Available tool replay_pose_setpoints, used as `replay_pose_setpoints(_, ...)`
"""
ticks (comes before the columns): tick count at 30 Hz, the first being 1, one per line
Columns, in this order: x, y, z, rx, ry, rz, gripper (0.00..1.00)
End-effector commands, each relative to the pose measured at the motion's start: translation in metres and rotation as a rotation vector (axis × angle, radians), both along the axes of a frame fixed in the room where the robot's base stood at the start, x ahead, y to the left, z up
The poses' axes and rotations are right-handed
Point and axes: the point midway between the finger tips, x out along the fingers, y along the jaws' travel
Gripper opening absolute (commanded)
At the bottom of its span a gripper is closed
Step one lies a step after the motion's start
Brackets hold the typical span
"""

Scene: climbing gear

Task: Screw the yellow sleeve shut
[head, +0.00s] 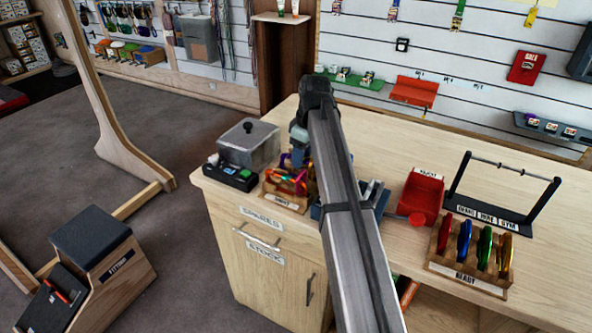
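No yellow sleeve can be made out in the head view. Several coloured carabiners (287,182), with purple, orange and red showing, sit in a small labelled wooden tray (283,202) at the bench's left. My gripper (299,158) hangs down at the far end of my arm, over or just beside this tray. Its fingers are too small and partly hidden to show whether they are open or hold anything. A blue fixture with metal jaws (372,192) stands right of my arm, which hides part of it.
A wooden rack (468,281) marked READY holds several coloured carabiners upright at the right. A red bin (420,194) and a black bar stand (490,212) stand behind it. A grey lidded box (248,146) and a black device (231,175) are at the left edge.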

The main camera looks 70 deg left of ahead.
Motion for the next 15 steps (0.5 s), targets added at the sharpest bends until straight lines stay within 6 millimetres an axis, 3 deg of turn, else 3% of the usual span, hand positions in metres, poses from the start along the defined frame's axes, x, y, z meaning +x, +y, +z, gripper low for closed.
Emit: replay_pose_setpoints(15,0.001,0.001,-0.015,0.001,-0.001,0.000,0.47)
